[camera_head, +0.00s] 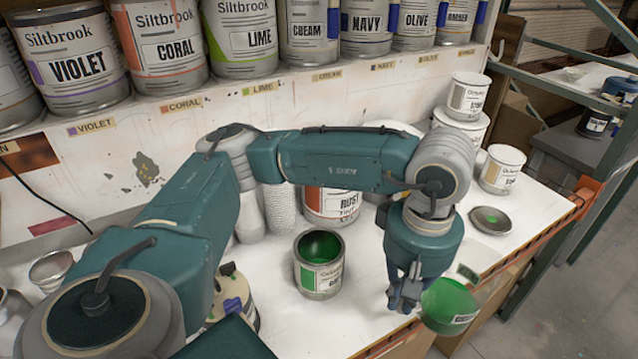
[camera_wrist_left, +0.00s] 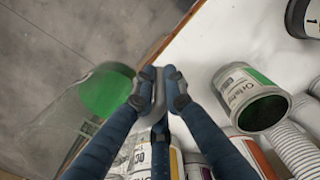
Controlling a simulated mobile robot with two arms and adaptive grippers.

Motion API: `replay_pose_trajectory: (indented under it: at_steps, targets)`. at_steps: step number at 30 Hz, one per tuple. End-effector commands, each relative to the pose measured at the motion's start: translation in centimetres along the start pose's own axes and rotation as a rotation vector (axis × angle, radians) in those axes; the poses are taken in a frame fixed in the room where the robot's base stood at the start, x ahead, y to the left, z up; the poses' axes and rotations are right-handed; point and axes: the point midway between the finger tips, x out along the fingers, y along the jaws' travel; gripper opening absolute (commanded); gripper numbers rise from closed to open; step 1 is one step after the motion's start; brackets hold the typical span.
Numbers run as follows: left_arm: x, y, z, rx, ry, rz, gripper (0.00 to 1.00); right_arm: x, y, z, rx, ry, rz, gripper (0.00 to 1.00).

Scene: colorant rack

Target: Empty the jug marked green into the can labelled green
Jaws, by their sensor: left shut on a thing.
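A see-through jug (camera_head: 448,308) with green liquid and a small label is at the bench's front edge in the head view. It also shows in the left wrist view (camera_wrist_left: 105,95), where floor lies behind it. My left gripper (camera_head: 405,297) is shut on the jug's handle side, with the jug to its right. The fingers close on a grey handle-like part in the wrist view (camera_wrist_left: 158,92). The open can labelled green (camera_head: 318,280) stands upright on the bench, left of the gripper and apart from the jug. It shows in the wrist view too (camera_wrist_left: 240,92). My right gripper is not in view.
A rust-labelled can (camera_head: 330,207) stands behind the green can. White cans (camera_head: 500,170) and a round lid (camera_head: 490,220) are at the right. A shelf of large colour cans (camera_head: 165,45) runs along the back. Bare bench lies between green can and gripper.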

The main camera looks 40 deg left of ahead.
Motion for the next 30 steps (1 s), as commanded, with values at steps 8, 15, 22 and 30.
replay_pose_trajectory:
  at_steps: [8,15,22,30]
  targets:
    - [1.1,0.4,1.3,-0.401,-0.001,0.0,0.0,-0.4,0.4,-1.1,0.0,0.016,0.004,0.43]
    - [2.1,0.7,2.5,-0.751,-0.002,0.001,0.0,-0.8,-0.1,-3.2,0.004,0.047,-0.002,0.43]
    - [2.9,0.9,3.8,-1.088,-0.003,0.0,0.0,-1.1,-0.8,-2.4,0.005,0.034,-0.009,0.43]
    - [3.9,1.1,5.2,-1.485,-0.004,0.0,0.0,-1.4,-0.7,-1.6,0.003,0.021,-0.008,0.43]
